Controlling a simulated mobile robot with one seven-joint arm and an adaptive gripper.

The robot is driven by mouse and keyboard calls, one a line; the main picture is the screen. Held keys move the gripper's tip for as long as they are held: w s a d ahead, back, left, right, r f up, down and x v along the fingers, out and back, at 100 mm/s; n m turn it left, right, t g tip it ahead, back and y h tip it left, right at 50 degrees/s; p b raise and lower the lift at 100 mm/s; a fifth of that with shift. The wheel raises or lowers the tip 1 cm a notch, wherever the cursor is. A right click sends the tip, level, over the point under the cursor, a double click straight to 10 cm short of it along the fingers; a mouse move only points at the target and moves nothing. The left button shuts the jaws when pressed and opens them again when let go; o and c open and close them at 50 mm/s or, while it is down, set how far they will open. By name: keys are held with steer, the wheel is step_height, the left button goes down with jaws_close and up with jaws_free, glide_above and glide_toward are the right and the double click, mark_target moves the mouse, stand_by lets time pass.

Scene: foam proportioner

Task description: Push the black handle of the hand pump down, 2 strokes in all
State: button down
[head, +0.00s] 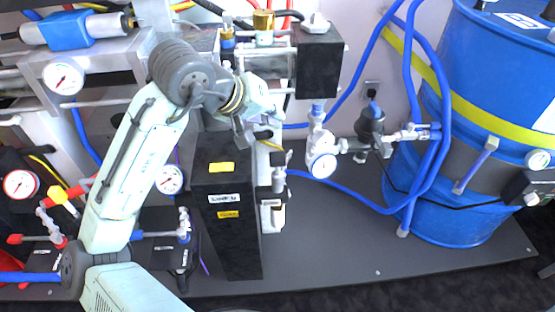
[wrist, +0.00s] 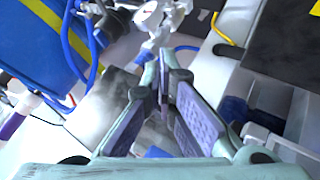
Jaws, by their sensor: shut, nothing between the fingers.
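The handle cannot be made out with certainty in the wrist view.
A dark column with yellow and white labels (head: 228,240) stands left of the pump. A black block (head: 320,62) juts out above. A pressure gauge with valves (head: 323,165) and a blue drum (head: 480,210) with hoses are at the right. Grey base (head: 340,245) is bare in front.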

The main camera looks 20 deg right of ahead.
steer(key=b, duration=0.5)
glide_above(275, 154)
step_height(275, 154, down, 6)
steer(key=shift+s+a+f, duration=0.1)
steer(key=shift+s+a, duration=0.05)
steer(key=shift+f, duration=0.45)
stand_by(0.5)
steer(key=shift+f, duration=0.4)
steer(key=shift+f+b, duration=1.15)
steer(key=shift+f, duration=0.55)
stand_by(1.4)
steer(key=shift+r+p, duration=2.15)
step_height(275, 154, up, 5)
steer(key=p, duration=0.5)
